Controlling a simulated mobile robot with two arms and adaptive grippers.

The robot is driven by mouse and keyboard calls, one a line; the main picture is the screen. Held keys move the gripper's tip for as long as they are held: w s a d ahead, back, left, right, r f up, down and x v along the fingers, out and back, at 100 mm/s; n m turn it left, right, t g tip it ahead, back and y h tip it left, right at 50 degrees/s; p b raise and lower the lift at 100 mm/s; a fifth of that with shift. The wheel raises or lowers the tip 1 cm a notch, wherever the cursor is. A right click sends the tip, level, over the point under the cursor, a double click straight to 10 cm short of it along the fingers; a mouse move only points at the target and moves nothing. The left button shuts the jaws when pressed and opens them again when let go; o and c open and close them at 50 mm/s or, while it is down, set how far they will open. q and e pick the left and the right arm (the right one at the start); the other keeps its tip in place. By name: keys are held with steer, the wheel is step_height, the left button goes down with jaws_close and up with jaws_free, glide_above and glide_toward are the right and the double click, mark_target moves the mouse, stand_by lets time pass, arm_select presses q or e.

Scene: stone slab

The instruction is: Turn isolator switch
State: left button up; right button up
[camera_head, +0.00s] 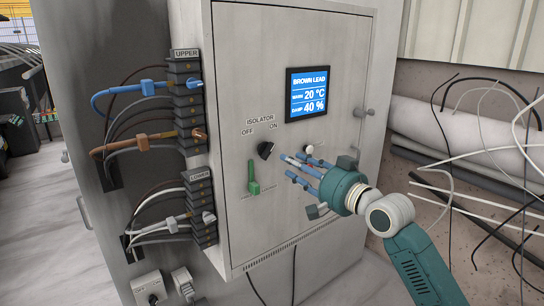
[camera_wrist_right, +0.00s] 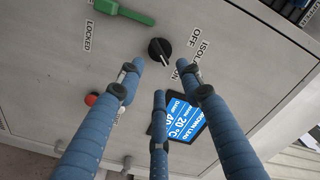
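The isolator switch (camera_head: 265,149) is a round black knob below the ISOLATOR label and its OFF and ON marks on the grey cabinet door (camera_head: 235,60). In the right wrist view the knob (camera_wrist_right: 160,49) has a white pointer slanting to the lower right, roughly toward the ON side. My right gripper (camera_head: 291,167) has three blue fingers, spread and empty, just right of and below the knob in the head view. In the right wrist view its fingertips (camera_wrist_right: 159,73) are apart, and the knob shows beyond them with no clear contact. My left gripper is not in view.
A green handle (camera_head: 253,178) is below the knob, with a LOCKED label beside it in the wrist view. A red button (camera_wrist_right: 91,99) is near one finger. A display (camera_head: 308,93) is above right. Cable connectors (camera_head: 188,110) line the cabinet's left side. Loose wires hang right.

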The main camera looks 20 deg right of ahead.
mark_target(271, 152)
steer(key=p+x, duration=0.3)
steer(key=x, duration=0.5)
steer(key=shift+w+a, duration=0.15)
steer(key=shift+w, duration=0.25)
steer(key=shift+w+f, duration=0.2)
steer(key=shift+w, duration=0.2)
steer(key=shift+c, duration=0.5)
jaws_close()
